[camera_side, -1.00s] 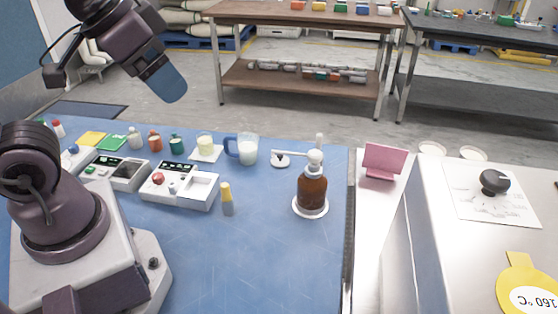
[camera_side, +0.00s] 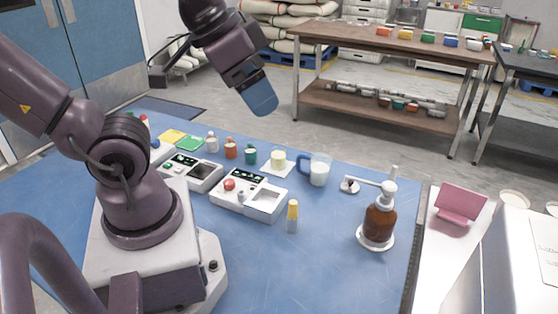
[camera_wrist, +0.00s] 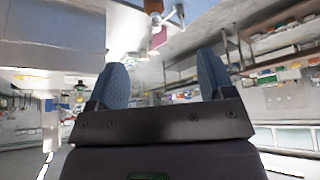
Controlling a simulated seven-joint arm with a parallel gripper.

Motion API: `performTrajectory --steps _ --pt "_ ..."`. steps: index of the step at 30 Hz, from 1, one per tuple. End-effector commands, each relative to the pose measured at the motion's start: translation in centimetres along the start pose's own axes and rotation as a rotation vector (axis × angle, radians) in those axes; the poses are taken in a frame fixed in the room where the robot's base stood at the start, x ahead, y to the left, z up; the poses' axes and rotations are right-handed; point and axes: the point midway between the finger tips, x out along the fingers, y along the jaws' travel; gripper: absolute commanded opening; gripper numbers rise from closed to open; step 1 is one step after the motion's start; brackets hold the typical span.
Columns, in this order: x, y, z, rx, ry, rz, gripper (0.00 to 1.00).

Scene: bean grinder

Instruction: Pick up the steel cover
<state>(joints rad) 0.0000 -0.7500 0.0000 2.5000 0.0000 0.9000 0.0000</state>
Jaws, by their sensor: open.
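The brown grinder (camera_side: 378,222) stands upright on a white round base at the right of the blue table, with a pale top and a crank arm reaching left. A small pale disc (camera_side: 349,187) with a dark middle lies by the arm's outer end; I cannot tell whether it is the steel cover. My gripper (camera_side: 262,103) is high above the back of the table, left of the grinder and well apart from it. In the wrist view its two blue fingers (camera_wrist: 162,70) are spread with nothing between them. Part of the grinder (camera_wrist: 153,5) shows at the top edge there.
A blue-handled jug (camera_side: 318,172), a yellow-topped bottle (camera_side: 292,218) and white devices (camera_side: 250,194) stand left of the grinder. A pink stand (camera_side: 460,204) is to its right. Several small jars line the back. The front middle of the blue table (camera_side: 320,275) is clear.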

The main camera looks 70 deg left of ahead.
Motion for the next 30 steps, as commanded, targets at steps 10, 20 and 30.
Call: performTrajectory --steps 10,20,30 --pt "0.0 0.0 0.0 0.000 0.000 0.000 0.84" --pt "2.5 -1.0 0.1 -0.043 -0.126 -0.026 0.84" --pt "10.4 -4.4 -5.6 0.080 -0.386 -0.037 0.84"
